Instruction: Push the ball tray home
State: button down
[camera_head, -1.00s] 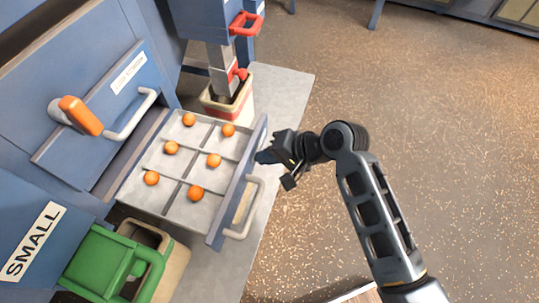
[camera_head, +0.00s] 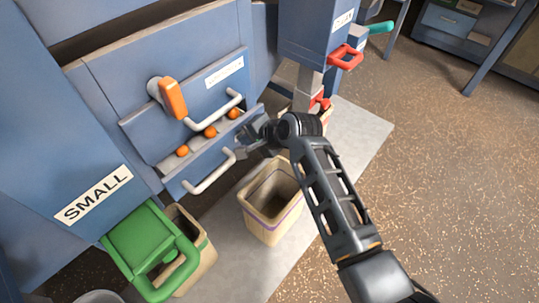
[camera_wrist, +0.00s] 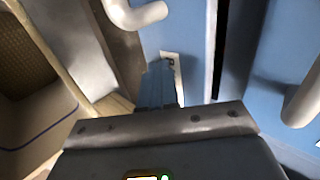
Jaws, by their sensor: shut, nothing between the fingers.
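The ball tray (camera_head: 197,168) is a blue-fronted drawer low in the blue machine, with a pale bar handle (camera_head: 209,173). It is mostly in, standing out a little, and a row of orange balls (camera_head: 210,131) shows in the gap behind its front. My gripper (camera_head: 250,137) is shut and empty at the right end of the tray front; the head view does not show clearly whether it touches. In the wrist view a blue front (camera_wrist: 178,35) with a pale handle (camera_wrist: 138,12) lies close ahead of my gripper.
A closed drawer with a pale handle (camera_head: 217,110) and an orange lever (camera_head: 172,98) are above the tray. A beige bin with a purple stripe (camera_head: 268,205) stands below my gripper. A green-handled chute (camera_head: 145,245) is at lower left. Open floor (camera_head: 440,190) lies right.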

aim_at(239, 128)
jog(key=w+a+b, duration=0.1)
jog(key=w+a, duration=0.1)
jog(key=a, duration=0.1)
jog(key=shift+w+f, duration=0.1)
jog(key=shift+w, duration=0.1)
jog(key=shift+w+a, duration=0.3)
jog(key=shift+a, duration=0.1)
jog(key=shift+a+r, duration=0.1)
jog(key=shift+r, duration=0.15)
jog(key=shift+a+b, duration=0.1)
jog(key=shift+b, duration=0.2)
jog(key=shift+r, duration=0.1)
